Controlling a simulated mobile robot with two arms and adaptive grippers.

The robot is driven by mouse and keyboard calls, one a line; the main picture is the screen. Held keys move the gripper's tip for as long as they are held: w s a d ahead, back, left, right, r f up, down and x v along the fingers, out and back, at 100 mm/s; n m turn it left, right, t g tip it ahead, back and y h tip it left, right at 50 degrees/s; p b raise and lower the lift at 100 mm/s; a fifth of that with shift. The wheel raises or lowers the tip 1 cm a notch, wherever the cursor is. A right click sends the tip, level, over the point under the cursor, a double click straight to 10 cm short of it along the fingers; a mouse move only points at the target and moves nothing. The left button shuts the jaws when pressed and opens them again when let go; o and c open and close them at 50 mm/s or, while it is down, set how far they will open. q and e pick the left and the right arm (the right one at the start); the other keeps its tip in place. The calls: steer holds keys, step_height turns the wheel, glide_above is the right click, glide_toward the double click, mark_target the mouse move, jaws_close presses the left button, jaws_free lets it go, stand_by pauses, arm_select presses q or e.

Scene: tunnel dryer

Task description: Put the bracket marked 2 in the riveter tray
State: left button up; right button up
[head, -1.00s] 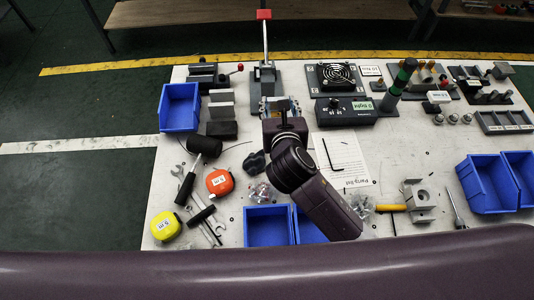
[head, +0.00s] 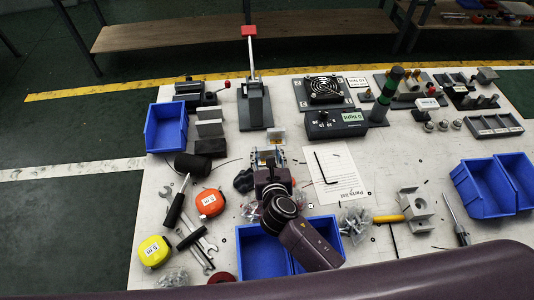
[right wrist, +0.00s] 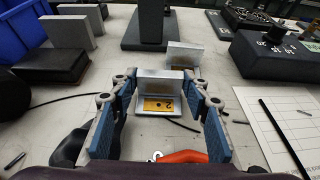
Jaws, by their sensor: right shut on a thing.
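My right gripper (head: 268,155) is over the middle of the bench, near side of the red-handled lever tool (head: 255,105). In the right wrist view its blue-padded fingers (right wrist: 160,118) are on either side of a silver angle bracket with a yellow plate marked 2 (right wrist: 158,105), and it is shut on this bracket. Another silver bracket (right wrist: 183,55) stands just beyond, apart from the fingers; it also shows in the head view (head: 276,134). No tray in view has a readable riveter label. My left gripper is not in view.
A blue bin (head: 165,127) and grey plates on a dark block (head: 210,146) stand left of the lever tool. A dial box (head: 335,124) stands to the right. A paper list (head: 335,177) lies right of the gripper. Blue bins (head: 262,255) are at the near edge.

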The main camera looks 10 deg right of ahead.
steer(key=shift+r, duration=0.1)
steer(key=o, duration=1.2)
